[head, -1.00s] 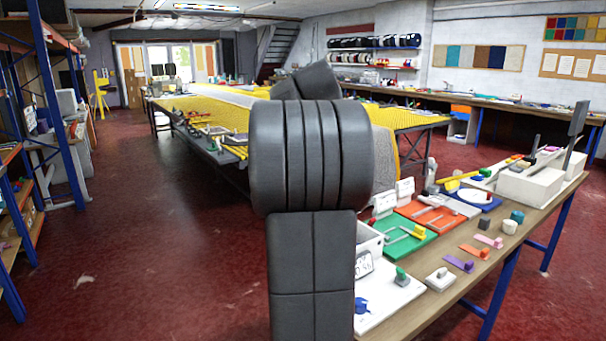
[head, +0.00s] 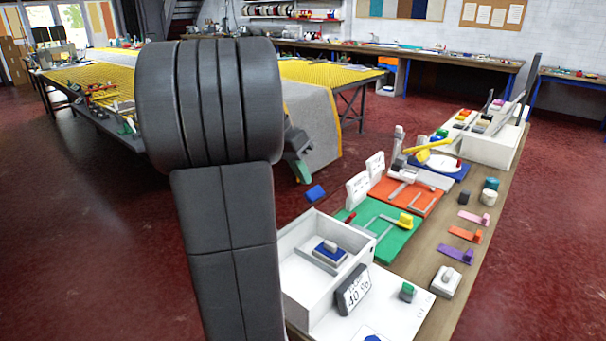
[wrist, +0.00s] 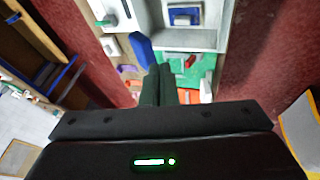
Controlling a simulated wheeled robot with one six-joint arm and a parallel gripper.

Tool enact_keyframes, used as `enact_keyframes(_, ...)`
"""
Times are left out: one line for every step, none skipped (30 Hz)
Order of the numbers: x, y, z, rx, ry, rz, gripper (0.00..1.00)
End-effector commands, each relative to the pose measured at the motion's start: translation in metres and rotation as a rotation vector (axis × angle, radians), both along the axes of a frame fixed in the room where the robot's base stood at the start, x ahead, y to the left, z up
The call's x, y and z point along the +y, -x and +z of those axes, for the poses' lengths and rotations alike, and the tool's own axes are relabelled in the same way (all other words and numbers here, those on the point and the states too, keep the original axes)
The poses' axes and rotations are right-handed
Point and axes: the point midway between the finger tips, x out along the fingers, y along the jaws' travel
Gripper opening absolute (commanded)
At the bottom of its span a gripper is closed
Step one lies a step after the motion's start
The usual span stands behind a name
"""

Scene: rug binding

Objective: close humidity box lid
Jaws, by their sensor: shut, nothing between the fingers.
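The humidity box (head: 322,285), white with a dark "40 %" display (head: 354,290), stands open-topped at the near end of the bench. A blue-and-grey block (head: 330,252) shows inside. I cannot make out a lid over the box. In the wrist view a blue piece (wrist: 142,48) is beside my fingertips, and the white box wall (wrist: 190,42) is beyond. My gripper (wrist: 158,70) is shut and empty; in the head view my arm hides much of it.
A green board (head: 378,232), an orange board (head: 408,195) and a blue base with a white disc (head: 437,172) follow along the bench. Small coloured strips lie at its right. A white box (head: 487,150) with an upright dark panel stands farther back.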

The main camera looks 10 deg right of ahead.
Motion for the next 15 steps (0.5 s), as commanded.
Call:
enact_keyframes(-0.0014,0.0021,-0.0012,0.000,0.000,0.000,0.00)
enact_keyframes(-0.0019,0.0028,-0.0021,0.000,0.000,0.000,0.00)
enact_keyframes(-0.0023,0.0034,-0.0028,0.000,0.000,0.000,0.00)
enact_keyframes(-0.0025,0.0036,-0.0033,0.000,0.000,0.000,0.00)
enact_keyframes(-0.0025,0.0037,-0.0035,0.000,0.000,0.000,0.00)
enact_keyframes(-0.0027,0.0038,-0.0036,-0.001,0.000,0.001,0.00)
enact_keyframes(-0.0026,0.0037,-0.0036,-0.001,0.000,0.001,0.00)
enact_keyframes(-0.0026,0.0037,-0.0036,-0.001,0.000,0.001,0.00)
enact_keyframes(-0.0026,0.0036,-0.0036,-0.001,0.000,0.001,0.00)
enact_keyframes(-0.0026,0.0036,-0.0037,0.000,0.000,0.001,0.00)
enact_keyframes(-0.0026,0.0036,-0.0036,0.000,0.000,0.000,0.00)
enact_keyframes(-0.0025,0.0035,-0.0036,0.000,0.000,0.001,0.00)
enact_keyframes(-0.0026,0.0036,-0.0037,0.000,0.000,0.000,0.00)
enact_keyframes(-0.0027,0.0037,-0.0037,-0.001,-0.001,0.000,0.00)
enact_keyframes(-0.0030,0.0041,-0.0041,-0.003,-0.002,0.000,0.00)
